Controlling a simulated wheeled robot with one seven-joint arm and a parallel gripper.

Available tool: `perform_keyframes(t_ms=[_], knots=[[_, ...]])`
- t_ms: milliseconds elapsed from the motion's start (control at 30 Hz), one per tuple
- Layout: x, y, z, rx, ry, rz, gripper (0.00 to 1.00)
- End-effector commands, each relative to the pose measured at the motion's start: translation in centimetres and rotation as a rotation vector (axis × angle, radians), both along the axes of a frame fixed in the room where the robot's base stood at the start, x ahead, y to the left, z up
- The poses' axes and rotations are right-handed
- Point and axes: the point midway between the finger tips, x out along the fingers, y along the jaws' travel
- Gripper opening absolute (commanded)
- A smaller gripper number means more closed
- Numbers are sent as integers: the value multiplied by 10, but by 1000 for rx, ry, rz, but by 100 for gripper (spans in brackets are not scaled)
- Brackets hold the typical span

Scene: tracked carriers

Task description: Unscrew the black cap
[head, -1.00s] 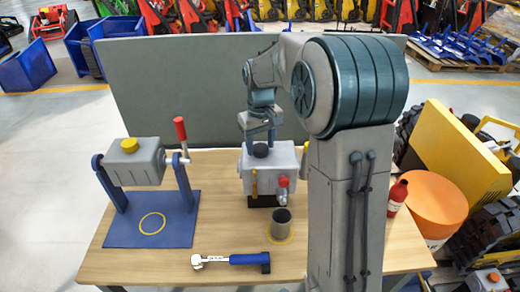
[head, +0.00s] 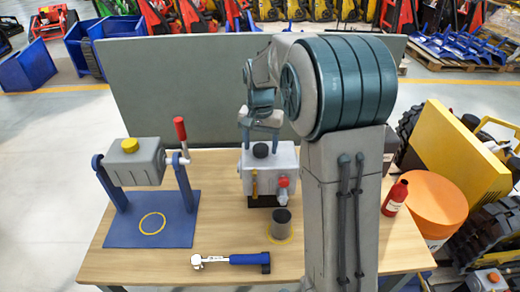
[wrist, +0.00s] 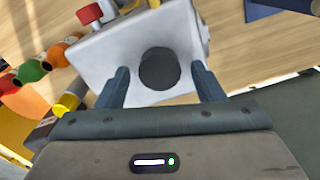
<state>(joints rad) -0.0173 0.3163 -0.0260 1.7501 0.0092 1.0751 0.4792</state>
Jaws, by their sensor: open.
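The black cap (head: 261,150) is a dark round knob on top of the grey box-shaped housing (head: 283,160) on the table. In the wrist view the black cap (wrist: 160,68) lies between the finger lines of my gripper (wrist: 163,82). The fingers are apart and nothing is held. In the head view my gripper (head: 261,134) is just above the cap, with a small gap that is hard to judge. The grey housing also fills the middle of the wrist view (wrist: 105,55); a red knob (wrist: 90,14) is on its side.
A grey block with a yellow cap (head: 130,146) hangs in a blue stand (head: 120,233) at left. A red bottle (head: 396,198) stands at right. A grey panel (head: 180,95) rises behind the table.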

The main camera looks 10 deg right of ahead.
Motion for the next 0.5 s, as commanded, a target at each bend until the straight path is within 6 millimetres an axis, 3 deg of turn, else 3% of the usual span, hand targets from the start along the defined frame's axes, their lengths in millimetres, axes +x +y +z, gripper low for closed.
perform_keyframes(t_ms=[267,500], knots=[[0,0,0,0,0,-143,62],[0,1,1,0,0,-413,62]])
